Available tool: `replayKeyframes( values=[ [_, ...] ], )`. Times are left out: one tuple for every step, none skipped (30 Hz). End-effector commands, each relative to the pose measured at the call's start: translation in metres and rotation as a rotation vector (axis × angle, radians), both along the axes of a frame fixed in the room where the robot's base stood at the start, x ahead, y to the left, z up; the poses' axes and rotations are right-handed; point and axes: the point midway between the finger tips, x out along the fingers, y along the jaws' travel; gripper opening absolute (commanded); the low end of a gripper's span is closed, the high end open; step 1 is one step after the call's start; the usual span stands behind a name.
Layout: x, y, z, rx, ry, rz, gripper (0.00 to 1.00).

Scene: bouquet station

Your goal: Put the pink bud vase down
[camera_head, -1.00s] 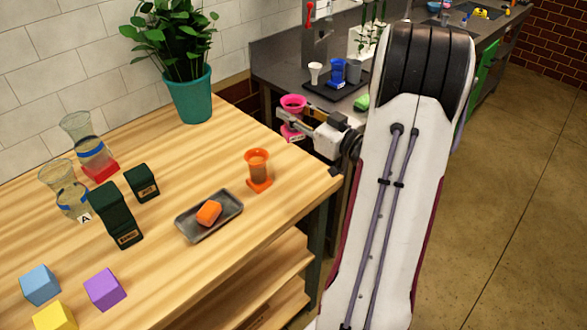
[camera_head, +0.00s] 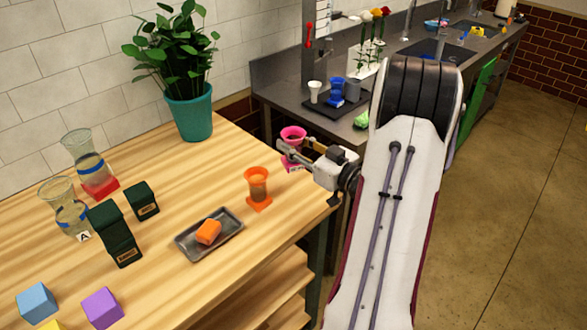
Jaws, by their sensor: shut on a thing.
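The pink bud vase (camera_head: 293,132) is upright, with a flared rim and a pink base. My gripper (camera_head: 291,150) is shut on it from the right, and the fingers hide its middle. The vase shows at the right rear edge of the wooden table (camera_head: 165,285). I cannot tell whether its base touches the tabletop or hangs just above it.
An orange vase (camera_head: 257,186) stands near the table's right edge, close to the pink one. A grey tray (camera_head: 228,238) holds an orange block. Dark green boxes (camera_head: 113,235), glass vases (camera_head: 83,155) and a potted plant (camera_head: 190,110) stand further left. Bare wood lies between plant and orange vase.

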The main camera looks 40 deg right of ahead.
Motion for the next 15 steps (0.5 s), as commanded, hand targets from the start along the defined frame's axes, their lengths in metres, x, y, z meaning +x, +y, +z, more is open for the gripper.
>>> replayKeyframes(
  values=[
    [0.0, 0.0, -0.006, 0.002, -0.001, 0.0, 0.0],
    [0.0, 0.0, -0.01, 0.003, 0.0, 0.0, 0.0],
    [0.0, 0.0, -0.014, 0.003, 0.0, 0.0, 0.0],
    [0.0, 0.0, -0.017, 0.002, 0.0, 0.0, 0.0],
    [0.0, 0.0, -0.02, 0.002, 0.0, 0.0, 0.0],
    [0.0, 0.0, -0.023, 0.002, 0.0, 0.0, 0.0],
    [0.0, 0.0, -0.026, 0.002, -0.001, 0.0, 0.0],
    [0.0, 0.0, -0.027, 0.001, -0.001, 0.0, 0.0],
    [0.0, 0.0, -0.029, 0.0, -0.002, 0.0, 0.0],
    [0.0, 0.0, -0.03, -0.001, -0.002, 0.0, 0.0],
    [0.0, 0.0, -0.031, 0.0, -0.002, 0.0, 0.0],
    [0.0, 0.0, -0.032, -0.001, -0.002, 0.0, 0.0],
    [0.0, 0.0, -0.033, -0.001, -0.002, 0.0, 0.0],
    [0.0, 0.0, -0.033, -0.001, -0.002, 0.0, 0.0],
    [0.0, 0.0, -0.033, -0.001, -0.002, 0.0, 0.0]
  ],
)
